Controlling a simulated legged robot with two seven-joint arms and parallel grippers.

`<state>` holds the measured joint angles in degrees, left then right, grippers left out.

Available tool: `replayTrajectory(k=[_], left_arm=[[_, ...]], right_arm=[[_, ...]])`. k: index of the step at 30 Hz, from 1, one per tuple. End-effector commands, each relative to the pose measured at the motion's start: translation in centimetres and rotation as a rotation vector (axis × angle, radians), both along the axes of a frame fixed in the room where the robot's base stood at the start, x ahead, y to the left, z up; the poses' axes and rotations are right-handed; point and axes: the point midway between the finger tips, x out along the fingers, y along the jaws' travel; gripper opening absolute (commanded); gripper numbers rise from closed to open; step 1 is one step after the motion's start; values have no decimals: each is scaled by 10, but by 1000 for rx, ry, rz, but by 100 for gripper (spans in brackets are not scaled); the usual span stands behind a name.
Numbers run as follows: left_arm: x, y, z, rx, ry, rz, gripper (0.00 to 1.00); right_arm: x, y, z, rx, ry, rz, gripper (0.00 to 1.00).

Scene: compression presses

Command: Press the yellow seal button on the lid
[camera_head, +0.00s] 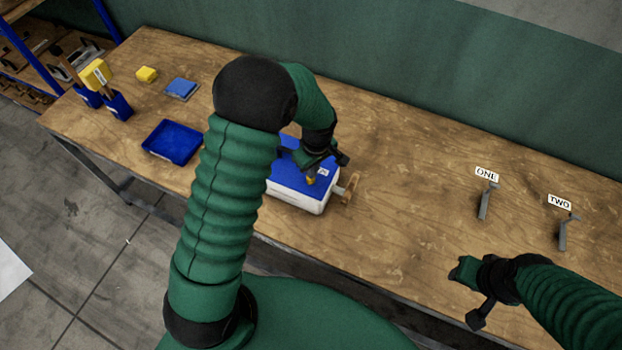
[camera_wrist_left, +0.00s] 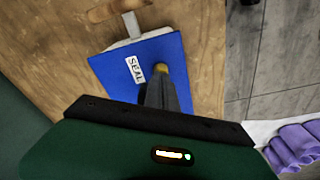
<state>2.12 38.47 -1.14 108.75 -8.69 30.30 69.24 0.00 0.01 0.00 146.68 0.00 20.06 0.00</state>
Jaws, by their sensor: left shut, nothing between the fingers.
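A white box (camera_head: 298,203) with a blue lid (camera_head: 285,177) stands on the table. The yellow seal button (camera_head: 310,180) is on the lid beside a white label, which reads SEAL in the left wrist view (camera_wrist_left: 134,70). My left gripper (camera_head: 312,172) is over the lid, pointing down, shut and empty. In the left wrist view its fingertips (camera_wrist_left: 163,82) are right at the yellow button (camera_wrist_left: 161,68) and partly hide it; I cannot tell whether they touch. My right gripper (camera_head: 468,292) is over the table's front edge, away from the box; its finger opening is unclear.
Grey levers marked ONE (camera_head: 484,203) and TWO (camera_head: 564,234) are at right. The table between is clear.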

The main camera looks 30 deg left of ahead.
Motion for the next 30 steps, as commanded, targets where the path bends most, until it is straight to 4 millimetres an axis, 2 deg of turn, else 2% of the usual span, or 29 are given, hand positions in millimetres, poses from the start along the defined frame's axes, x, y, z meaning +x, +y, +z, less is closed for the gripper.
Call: replayTrajectory(k=[1,12,18,19,24,30], left_arm=[[0,0,-5,0,0,0,0],[0,0,-6,0,0,-1,0],[0,0,-27,0,1,-1,0],[0,0,-21,-1,0,0,0],[-1,-2,-19,-1,1,-1,0],[-11,-24,-9,0,0,-5,0]], right_arm=[[0,0,-4,0,0,0,36],[0,0,-4,0,0,0,36],[0,0,-20,0,0,0,36],[0,0,-15,0,0,0,36],[0,0,-13,0,0,0,36],[0,0,-4,0,0,0,36]])
